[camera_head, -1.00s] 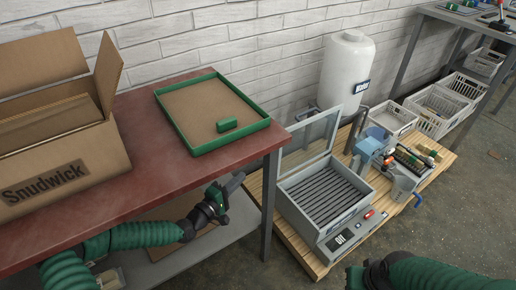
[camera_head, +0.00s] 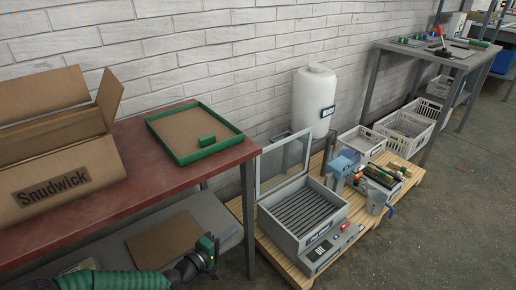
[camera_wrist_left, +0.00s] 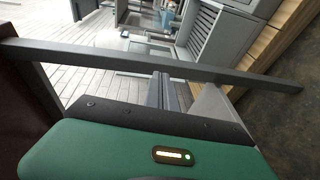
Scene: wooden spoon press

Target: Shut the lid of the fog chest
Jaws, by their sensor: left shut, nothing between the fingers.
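The fog chest (camera_head: 303,213) is a grey box with a slatted inside, standing on a wooden pallet. Its framed, see-through lid (camera_head: 284,160) stands up open at the back left side. The chest also shows tilted at the top right of the left wrist view (camera_wrist_left: 212,38). My left gripper (camera_head: 212,243) is low beside the red table's near right leg, left of the chest and apart from it. In the left wrist view its fingers (camera_wrist_left: 162,84) are together with nothing between them. My right gripper is out of view.
The red table (camera_head: 215,165) holds a green-rimmed tray (camera_head: 190,118) and a cardboard box (camera_head: 62,180). Its leg (camera_head: 248,220) stands between my left gripper and the chest. A white tank (camera_head: 313,100) stands behind. Bare floor (camera_head: 420,230) lies to the right.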

